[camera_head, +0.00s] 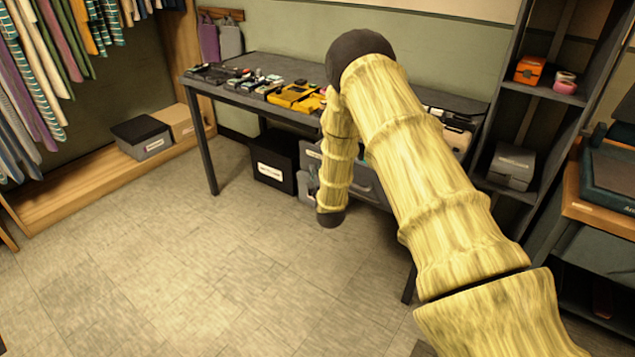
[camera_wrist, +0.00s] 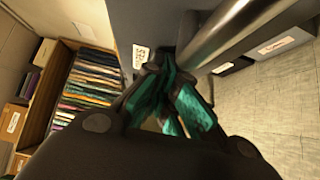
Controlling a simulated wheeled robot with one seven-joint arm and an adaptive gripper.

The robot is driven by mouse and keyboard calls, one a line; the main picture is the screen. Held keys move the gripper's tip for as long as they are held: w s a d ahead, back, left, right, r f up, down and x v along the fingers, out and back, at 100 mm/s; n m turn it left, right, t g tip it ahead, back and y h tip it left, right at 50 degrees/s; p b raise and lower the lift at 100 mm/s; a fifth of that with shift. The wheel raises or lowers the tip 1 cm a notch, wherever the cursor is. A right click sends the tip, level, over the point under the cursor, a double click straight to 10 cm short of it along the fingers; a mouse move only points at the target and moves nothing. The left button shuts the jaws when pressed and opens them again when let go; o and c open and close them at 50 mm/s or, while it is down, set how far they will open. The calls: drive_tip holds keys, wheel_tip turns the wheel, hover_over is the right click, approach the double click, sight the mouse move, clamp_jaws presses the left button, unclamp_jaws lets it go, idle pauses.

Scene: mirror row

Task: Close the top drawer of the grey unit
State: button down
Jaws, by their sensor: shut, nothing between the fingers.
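The grey unit (camera_head: 370,188) stands under the dark table in the head view, largely hidden behind my arm. Part of a grey front with a bar handle shows to the right of my forearm; how far any drawer stands out cannot be told. In the wrist view a grey front (camera_wrist: 150,18) with a white label and a thick metal bar handle (camera_wrist: 232,32) is very close. My gripper (camera_wrist: 172,85), with teal finger pads, is shut and empty beside the bar and the front. Whether it touches either is unclear.
The table (camera_head: 235,92) carries several tools and a yellow case (camera_head: 292,94). A black labelled bin (camera_head: 272,160) stands under it, left of the unit. Dark shelving (camera_head: 505,80) stands at the right. The floor (camera_head: 170,250) at the left front is clear.

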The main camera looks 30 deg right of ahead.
drive_tip(key=w+d, duration=0.1)
drive_tip(key=d, duration=0.2)
drive_tip(key=w+d+b, duration=0.1)
drive_tip(key=w+d, duration=0.1)
drive_tip(key=d, duration=0.1)
drive_tip(key=w+d, duration=0.1)
drive_tip(key=d, duration=0.2)
drive_tip(key=shift+w+d+f+b, duration=0.1)
drive_tip(key=shift+w+b, duration=0.3)
drive_tip(key=shift+w+d, duration=0.25)
drive_tip(key=shift+d, duration=0.3)
drive_tip(key=shift+w+d+r, duration=0.1)
drive_tip(key=shift+d+r, duration=0.05)
drive_tip(key=shift+r, duration=0.1)
drive_tip(key=shift+r, duration=0.1)
drive_tip(key=shift+a+f, duration=0.2)
drive_tip(key=shift+a, duration=0.35)
drive_tip(key=s+a, duration=0.1)
drive_tip(key=a, duration=0.2)
drive_tip(key=shift+s+p, duration=0.35)
drive_tip(key=v, duration=0.8)
drive_tip(key=shift+s, duration=0.3)
drive_tip(key=shift+v, duration=0.85)
